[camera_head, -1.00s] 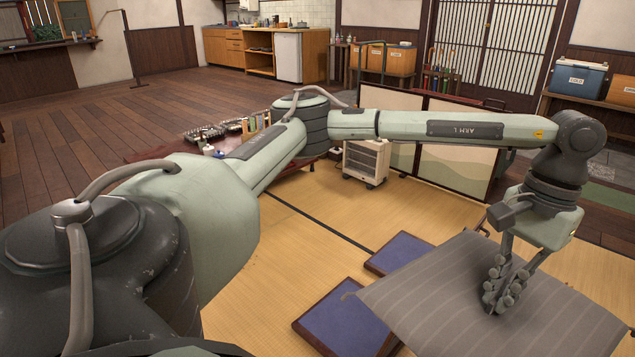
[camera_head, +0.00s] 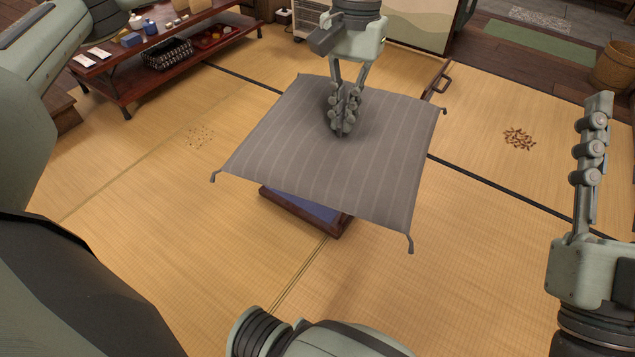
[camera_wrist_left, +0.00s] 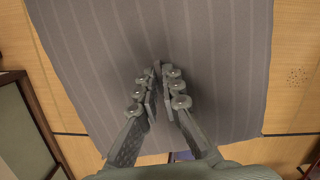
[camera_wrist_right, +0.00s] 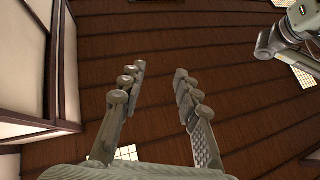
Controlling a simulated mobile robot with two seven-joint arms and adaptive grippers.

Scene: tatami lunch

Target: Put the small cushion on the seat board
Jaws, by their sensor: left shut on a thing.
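The small cushion (camera_head: 330,160) is a grey striped square with corner tassels, lying roughly flat in the middle of the head view. My left gripper (camera_head: 341,128) is shut on its middle from above; in the left wrist view, the fingertips (camera_wrist_left: 158,78) meet on the cushion cloth (camera_wrist_left: 215,60). A board with a blue face and dark wood rim (camera_head: 310,209), apparently the seat board, shows below the cushion's near edge; the cushion hides most of it. I cannot tell whether they touch. My right gripper (camera_head: 590,150) is at the right, pointing up, open and empty in the right wrist view (camera_wrist_right: 160,72).
A low red-brown table (camera_head: 125,90) with small wares stands at the upper left. Pale crumbs (camera_head: 200,136) and a brown pile (camera_head: 519,139) lie on the tatami. A wooden handle (camera_head: 437,80) shows behind the cushion. A wicker basket (camera_head: 613,66) is at the far right. The near tatami is clear.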

